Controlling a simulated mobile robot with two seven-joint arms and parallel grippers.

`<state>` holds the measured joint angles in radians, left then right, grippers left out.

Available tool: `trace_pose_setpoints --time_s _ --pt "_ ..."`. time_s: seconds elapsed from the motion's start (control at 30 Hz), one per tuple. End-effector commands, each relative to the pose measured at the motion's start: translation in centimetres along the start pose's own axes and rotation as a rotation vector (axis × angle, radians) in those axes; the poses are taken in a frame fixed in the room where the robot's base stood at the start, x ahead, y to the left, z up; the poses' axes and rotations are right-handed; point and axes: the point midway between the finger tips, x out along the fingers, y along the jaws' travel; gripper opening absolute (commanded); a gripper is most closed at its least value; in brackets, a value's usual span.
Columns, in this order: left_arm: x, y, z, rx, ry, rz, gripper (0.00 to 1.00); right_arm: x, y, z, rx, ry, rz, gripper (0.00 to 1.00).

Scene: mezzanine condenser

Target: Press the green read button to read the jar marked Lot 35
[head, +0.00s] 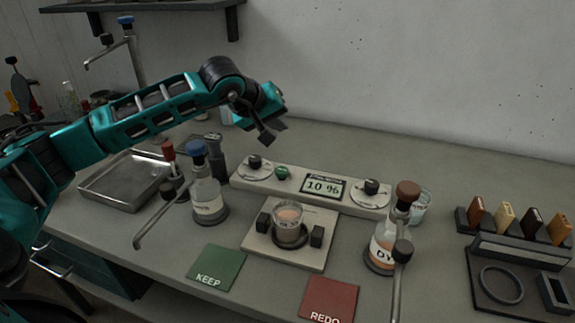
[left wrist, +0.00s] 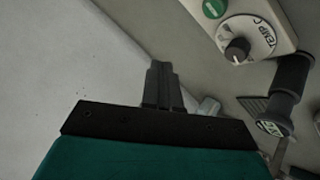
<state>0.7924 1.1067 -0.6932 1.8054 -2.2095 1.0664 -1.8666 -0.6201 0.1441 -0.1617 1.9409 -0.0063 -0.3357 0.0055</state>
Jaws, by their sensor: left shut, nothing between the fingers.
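The green button (head: 282,172) sits on a long pale instrument panel, between a black knob and the display (head: 324,187). It also shows at the top of the left wrist view (left wrist: 214,8). The display reads something like "10 96". A small glass jar (head: 289,214) with pinkish contents stands in a holder in front of the panel; I cannot read its lot mark. My left gripper (head: 267,135) is shut and empty, raised in the air above and behind the button, apart from it. Its closed fingers show in the left wrist view (left wrist: 162,84). My right gripper is not in view.
A blue-capped bottle (head: 208,199) and a brown-capped bottle (head: 385,243) flank the jar holder (head: 258,240). A green KEEP mat (head: 216,267) and a red REDO mat (head: 330,298) lie in front. A metal tray (head: 98,199) is at left. The bench behind the panel is clear.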

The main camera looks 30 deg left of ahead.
Motion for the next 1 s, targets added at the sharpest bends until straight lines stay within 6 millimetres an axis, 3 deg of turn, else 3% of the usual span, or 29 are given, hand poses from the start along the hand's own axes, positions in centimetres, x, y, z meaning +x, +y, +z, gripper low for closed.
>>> trace_pose_setpoints --time_s 0.47,1.0 --pt "0.7 -0.5 0.6 -0.002 -0.004 0.000 0.00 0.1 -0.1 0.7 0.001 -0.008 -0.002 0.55" --pt "5.8 -4.1 4.3 -0.003 -0.003 0.002 0.00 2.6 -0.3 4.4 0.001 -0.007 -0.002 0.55"
